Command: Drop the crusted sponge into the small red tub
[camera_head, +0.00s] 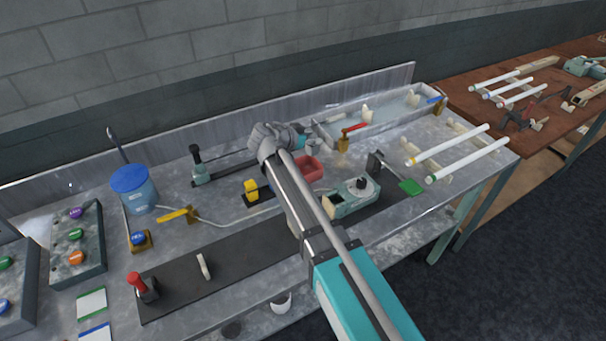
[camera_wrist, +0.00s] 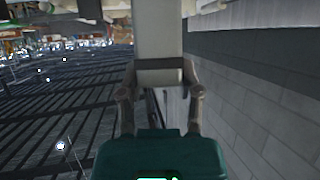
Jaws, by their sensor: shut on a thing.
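In the wrist view my gripper (camera_wrist: 160,82) is shut on a pale grey-white block with a dark band at its near end, which I take to be the crusted sponge (camera_wrist: 158,38). The block sticks out beyond the fingers, and no crust can be made out. In the head view my gripper (camera_head: 319,129) is small, behind my arm's wrist, and what it holds is hard to pick out there. The small red tub (camera_head: 312,174) sits on the metal bench just below my gripper in the picture, partly covered by my arm. Its inside is mostly hidden.
A teal device with a dial (camera_head: 352,197) stands right of the tub, near a green pad (camera_head: 411,187). A long clear trough (camera_head: 385,115) lies behind. A yellow block (camera_head: 251,190) and a blue bucket (camera_head: 134,188) are left. White tubes (camera_head: 467,160) lie at right.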

